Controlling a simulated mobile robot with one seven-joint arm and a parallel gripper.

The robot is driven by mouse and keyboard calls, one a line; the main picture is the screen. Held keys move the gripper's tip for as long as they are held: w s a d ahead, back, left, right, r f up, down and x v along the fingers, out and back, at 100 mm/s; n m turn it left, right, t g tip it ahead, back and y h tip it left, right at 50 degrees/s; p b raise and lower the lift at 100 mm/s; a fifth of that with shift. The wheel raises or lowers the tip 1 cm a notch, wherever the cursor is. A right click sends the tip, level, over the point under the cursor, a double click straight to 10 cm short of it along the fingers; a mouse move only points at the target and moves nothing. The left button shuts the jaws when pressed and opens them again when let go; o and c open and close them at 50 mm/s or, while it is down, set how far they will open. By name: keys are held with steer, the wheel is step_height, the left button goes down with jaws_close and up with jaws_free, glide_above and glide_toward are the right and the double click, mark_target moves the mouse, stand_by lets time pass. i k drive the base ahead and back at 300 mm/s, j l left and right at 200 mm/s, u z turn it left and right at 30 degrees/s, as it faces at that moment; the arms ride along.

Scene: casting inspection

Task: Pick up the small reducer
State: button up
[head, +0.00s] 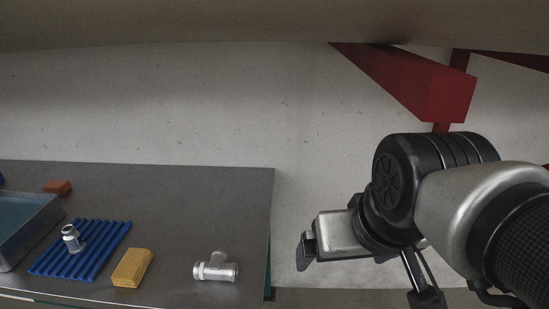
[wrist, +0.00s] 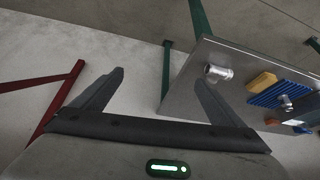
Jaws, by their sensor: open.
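The small reducer (head: 72,239) is a short silver metal fitting, narrower at its top. It stands on a blue ribbed mat (head: 114,233) at the left of the table in the head view. It also shows small at the right of the wrist view (wrist: 286,103). My gripper (head: 306,250) is off the table's right end, well apart from the reducer. In the wrist view my gripper (wrist: 160,82) has its two fingers spread with nothing between them.
A silver tee fitting (head: 216,267) lies near the front right of the grey table (head: 190,200). A yellow sponge (head: 132,267) lies between tee and mat. A tray with bluish contents (head: 32,218) and an orange block (head: 57,187) are at left. A red beam (head: 420,82) hangs upper right.

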mark_target(74, 242)
steer(key=u, duration=1.65)
